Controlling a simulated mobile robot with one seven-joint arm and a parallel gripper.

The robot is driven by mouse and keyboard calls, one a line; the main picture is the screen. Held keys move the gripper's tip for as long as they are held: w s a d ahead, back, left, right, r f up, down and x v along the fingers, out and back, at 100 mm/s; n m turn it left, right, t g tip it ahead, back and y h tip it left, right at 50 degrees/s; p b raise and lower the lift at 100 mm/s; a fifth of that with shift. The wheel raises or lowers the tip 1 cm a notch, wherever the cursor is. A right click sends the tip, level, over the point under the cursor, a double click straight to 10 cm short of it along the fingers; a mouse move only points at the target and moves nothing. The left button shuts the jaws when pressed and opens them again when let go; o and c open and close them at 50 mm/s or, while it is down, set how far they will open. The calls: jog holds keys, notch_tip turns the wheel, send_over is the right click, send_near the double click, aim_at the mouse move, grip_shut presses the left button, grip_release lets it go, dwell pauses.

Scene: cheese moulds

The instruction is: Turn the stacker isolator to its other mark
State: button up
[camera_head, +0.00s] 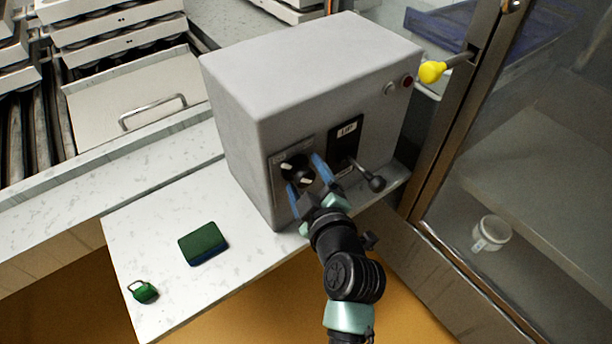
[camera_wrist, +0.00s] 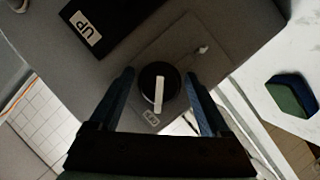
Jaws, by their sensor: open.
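The isolator is a round black knob (camera_head: 291,167) with a white pointer bar, on a plate low on the front of the grey box (camera_head: 300,75). In the wrist view the knob (camera_wrist: 159,98) lies between my two blue fingers. Its pointer runs towards the bottom of that picture, near a small pale label (camera_wrist: 150,118). Another small pale mark (camera_wrist: 203,50) sits on the plate's upper right there. My gripper (camera_head: 306,180) is open, with one finger on each side of the knob. I cannot tell whether the fingers touch it.
A black lever (camera_head: 374,181) and an "UP" plate (camera_head: 346,130) are beside the isolator. A red button (camera_head: 407,81) and yellow-ended handle (camera_head: 432,71) are farther right. A green-and-blue block (camera_head: 203,243) and green padlock (camera_head: 144,291) lie on the pale shelf (camera_head: 165,215).

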jog(key=c, duration=1.1)
jog(key=shift+o, duration=0.2)
jog(key=shift+r, duration=0.1)
